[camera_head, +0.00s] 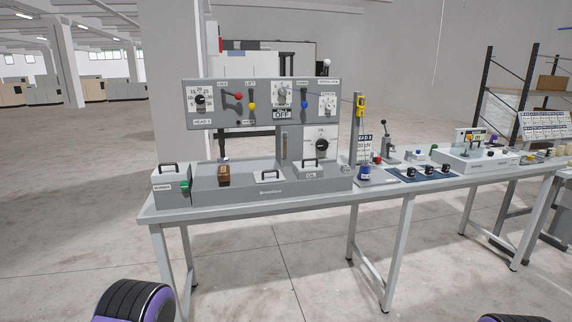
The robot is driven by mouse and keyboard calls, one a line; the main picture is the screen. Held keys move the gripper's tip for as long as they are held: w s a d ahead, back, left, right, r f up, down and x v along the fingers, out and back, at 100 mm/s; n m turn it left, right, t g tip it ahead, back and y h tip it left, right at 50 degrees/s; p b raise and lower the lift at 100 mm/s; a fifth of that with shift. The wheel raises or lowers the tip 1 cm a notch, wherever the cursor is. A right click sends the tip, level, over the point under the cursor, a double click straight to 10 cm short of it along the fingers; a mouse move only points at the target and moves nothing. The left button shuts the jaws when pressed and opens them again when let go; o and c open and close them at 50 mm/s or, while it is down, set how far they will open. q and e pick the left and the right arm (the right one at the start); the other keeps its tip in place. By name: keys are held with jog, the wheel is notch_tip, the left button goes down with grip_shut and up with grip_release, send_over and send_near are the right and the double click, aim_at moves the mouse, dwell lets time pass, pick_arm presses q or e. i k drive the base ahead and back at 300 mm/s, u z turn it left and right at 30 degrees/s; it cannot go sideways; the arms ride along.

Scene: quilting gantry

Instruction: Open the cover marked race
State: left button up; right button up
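A box with a handled top (168,172) and a small label is at the left end. I cannot read the word race on any of them at this size. My grippers are not in view; only rounded black and purple parts of my arms show at the bottom edge.
A grey control panel (262,104) with knobs and levers rises behind the bed. A brown block (223,175) sits on the bed. A blue spool (364,172), a dark tray with black knobs (424,173) and a white box (475,157) stand to the right. The floor before the table is clear.

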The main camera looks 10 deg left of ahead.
aim_at(269, 175)
jog(key=z, duration=0.6)
jog(key=i, duration=1.35)
jog(key=u, duration=0.65)
